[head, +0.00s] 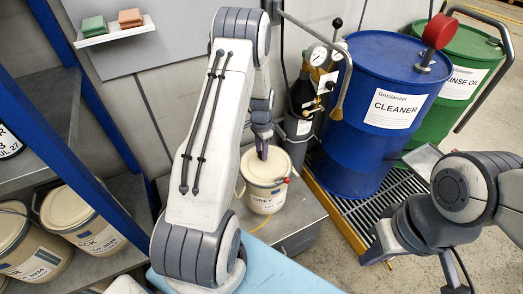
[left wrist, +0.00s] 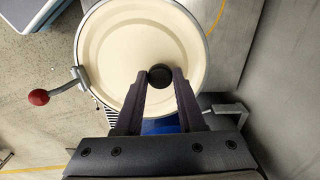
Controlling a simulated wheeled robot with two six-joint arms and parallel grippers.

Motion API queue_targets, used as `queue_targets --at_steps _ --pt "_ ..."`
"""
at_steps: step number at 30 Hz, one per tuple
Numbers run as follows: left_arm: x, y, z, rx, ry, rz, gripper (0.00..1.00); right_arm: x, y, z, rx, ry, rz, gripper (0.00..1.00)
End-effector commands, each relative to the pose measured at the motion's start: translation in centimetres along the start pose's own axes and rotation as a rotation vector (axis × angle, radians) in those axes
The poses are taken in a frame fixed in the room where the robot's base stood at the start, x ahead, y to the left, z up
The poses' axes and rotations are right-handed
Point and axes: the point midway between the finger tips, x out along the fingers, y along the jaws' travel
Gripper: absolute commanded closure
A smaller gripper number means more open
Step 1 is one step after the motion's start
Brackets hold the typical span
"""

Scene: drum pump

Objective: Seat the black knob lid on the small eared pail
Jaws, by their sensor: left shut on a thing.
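The small cream pail (head: 265,200) with a "GREY" label stands on a low grey bench. Its cream lid (head: 262,165) lies at the pail's top; whether it sits fully down all round, I cannot tell. In the left wrist view the lid (left wrist: 120,50) fills most of a grey rim, with a red-balled lever (left wrist: 38,97) at left and a grey bracket (left wrist: 232,109) at right. My left gripper (head: 263,152) points down over the lid, its fingers shut on the black knob (left wrist: 160,76). My right gripper (head: 377,250) hangs far to the right, its fingertips unclear.
A blue "CLEANER" drum (head: 375,110) and a green drum (head: 465,70) stand behind on a grated pallet (head: 350,205). A dark cylinder with gauges (head: 300,115) stands close behind the pail. Larger pails (head: 85,215) sit on the left shelf.

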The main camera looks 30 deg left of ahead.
Motion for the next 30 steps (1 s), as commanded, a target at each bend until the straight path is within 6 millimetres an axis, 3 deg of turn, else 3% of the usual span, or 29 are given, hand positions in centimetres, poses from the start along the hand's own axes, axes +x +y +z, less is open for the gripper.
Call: queue_targets --at_steps 2,3,14,30 --pt "0.2 0.0 0.0 0.000 0.000 0.000 1.00 0.2 0.0 0.0 0.000 0.000 0.000 1.00" --pt "0.1 0.0 0.0 0.000 0.001 -0.001 0.49 0.1 0.0 0.0 0.000 0.000 0.000 1.00" --pt "-0.1 0.0 0.0 0.000 0.000 0.000 0.49 -0.1 0.0 0.0 0.000 0.000 0.000 1.00" --pt "-4.2 0.0 0.0 0.000 0.000 0.000 0.49 -3.4 -0.2 -0.2 0.000 0.000 0.000 1.00"
